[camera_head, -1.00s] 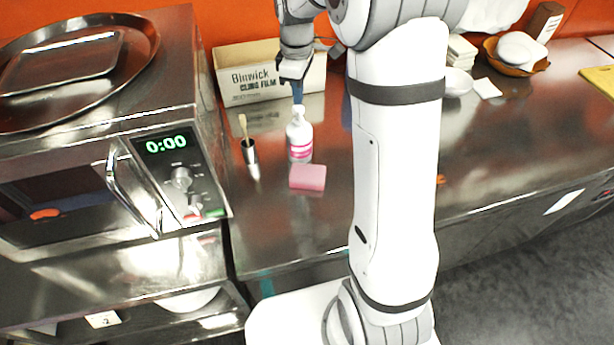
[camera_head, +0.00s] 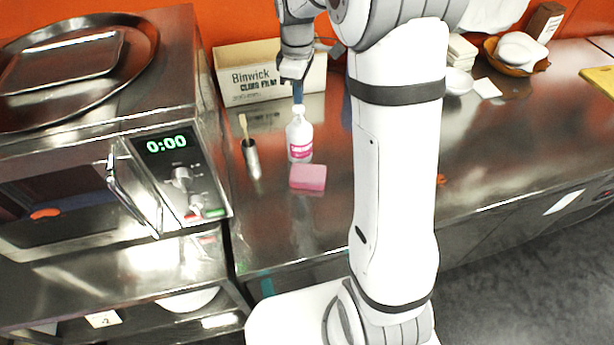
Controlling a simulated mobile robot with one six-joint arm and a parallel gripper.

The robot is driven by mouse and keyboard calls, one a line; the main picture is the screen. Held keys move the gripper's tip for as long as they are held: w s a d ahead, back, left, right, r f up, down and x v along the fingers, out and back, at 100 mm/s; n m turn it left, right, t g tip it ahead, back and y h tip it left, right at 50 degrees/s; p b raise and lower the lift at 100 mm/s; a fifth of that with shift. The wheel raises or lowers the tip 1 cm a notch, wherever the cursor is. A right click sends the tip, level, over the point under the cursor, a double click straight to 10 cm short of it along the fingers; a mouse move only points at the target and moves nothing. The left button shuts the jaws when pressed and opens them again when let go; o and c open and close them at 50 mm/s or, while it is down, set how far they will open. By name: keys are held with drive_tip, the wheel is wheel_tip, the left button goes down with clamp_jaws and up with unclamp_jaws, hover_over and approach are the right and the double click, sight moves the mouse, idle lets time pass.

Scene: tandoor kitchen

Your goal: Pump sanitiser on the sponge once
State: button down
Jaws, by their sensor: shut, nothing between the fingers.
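The sanitiser bottle (camera_head: 299,141) is white with a pink label and stands upright on the steel counter. The pink sponge (camera_head: 308,177) lies flat on the counter just in front of it, towards me. My gripper (camera_head: 298,100) points down directly over the bottle's pump top. Its blue fingers are shut with nothing between them. The fingertips are at the pump head or just above it; I cannot tell whether they touch. The pump head is partly hidden by the fingers.
A steel cup with a brush (camera_head: 251,158) stands left of the bottle. A cling film box (camera_head: 262,78) is behind. The microwave (camera_head: 150,150) bounds the left side. The steel counter (camera_head: 500,140) right of my arm is mostly clear, with a brown bowl (camera_head: 536,68) at the back.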

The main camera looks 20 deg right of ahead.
sight(299, 107)
drive_tip(key=shift+f, duration=0.1)
drive_tip(key=shift+f+b, duration=1.05)
drive_tip(key=shift+f, duration=0.4)
drive_tip(key=shift+r, duration=0.1)
drive_tip(key=shift+r+p, duration=1.05)
drive_tip(key=shift+r, duration=0.35)
drive_tip(key=shift+r, duration=0.1)
wheel_tip(299, 107, up, 6)
drive_tip(key=p, duration=0.4)
